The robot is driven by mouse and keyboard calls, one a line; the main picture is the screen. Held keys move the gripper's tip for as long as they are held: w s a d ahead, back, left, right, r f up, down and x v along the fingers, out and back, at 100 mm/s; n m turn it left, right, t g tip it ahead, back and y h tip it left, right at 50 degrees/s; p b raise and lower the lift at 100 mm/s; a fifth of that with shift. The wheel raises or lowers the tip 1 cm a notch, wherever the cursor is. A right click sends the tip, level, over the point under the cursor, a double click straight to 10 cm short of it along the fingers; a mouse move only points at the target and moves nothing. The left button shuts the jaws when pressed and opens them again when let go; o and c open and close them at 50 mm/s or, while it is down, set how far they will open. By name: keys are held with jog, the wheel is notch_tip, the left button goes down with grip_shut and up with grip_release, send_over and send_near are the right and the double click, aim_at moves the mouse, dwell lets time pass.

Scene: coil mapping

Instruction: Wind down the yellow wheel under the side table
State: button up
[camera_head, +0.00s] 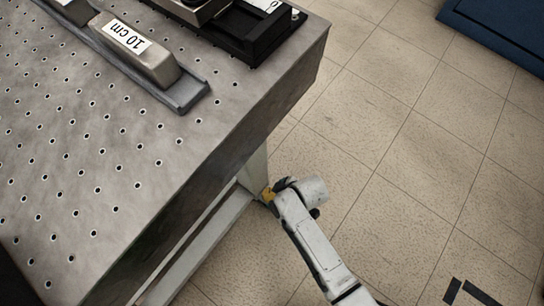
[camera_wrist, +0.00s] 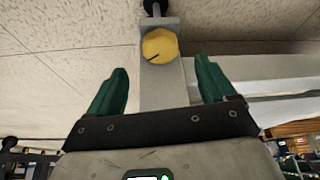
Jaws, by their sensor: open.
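The yellow wheel (camera_wrist: 160,46) is a round knob with a dark line on its face. My gripper (camera_wrist: 160,88) has two green fingers spread apart, one each side of the leg in the picture. The wheel lies beyond the fingertips, centred between them, and nothing is held. In the head view, part of the wheel (camera_head: 267,195) shows at the bottom of the table leg, beside my gripper end. The fingers are hidden there.
The side table (camera_head: 110,190) has a grey perforated top, with a rail carrying a block marked 10 cm (camera_head: 135,50) and a black device (camera_head: 255,30). A lower grey beam (camera_head: 200,250) runs beneath it. Tiled floor is open to the right, with a blue object (camera_head: 500,30) at top right.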

aim_at(270, 195)
jog(key=b+x, duration=0.3)
jog(key=x, duration=0.3)
jog(key=shift+a+f, duration=0.15)
jog(key=shift+f, duration=0.1)
jog(key=shift+c, duration=0.5)
jog(key=c, duration=1)
jog(key=shift+o, duration=0.2)
jog(key=shift+r, duration=0.1)
jog(key=shift+s+m+t+h+p, duration=0.1)
jog(key=shift+m+t+h+p, duration=0.2)
jog(key=shift+m+p, duration=0.6)
jog(key=shift+a+m+t+h, duration=0.1)
jog(key=shift+m+t+h, duration=0.15)
jog(key=shift+m, duration=0.8)
jog(key=shift+a+m+t+h, duration=0.1)
jog(key=shift+m+t+h, duration=0.15)
jog(key=shift+m, duration=0.8)
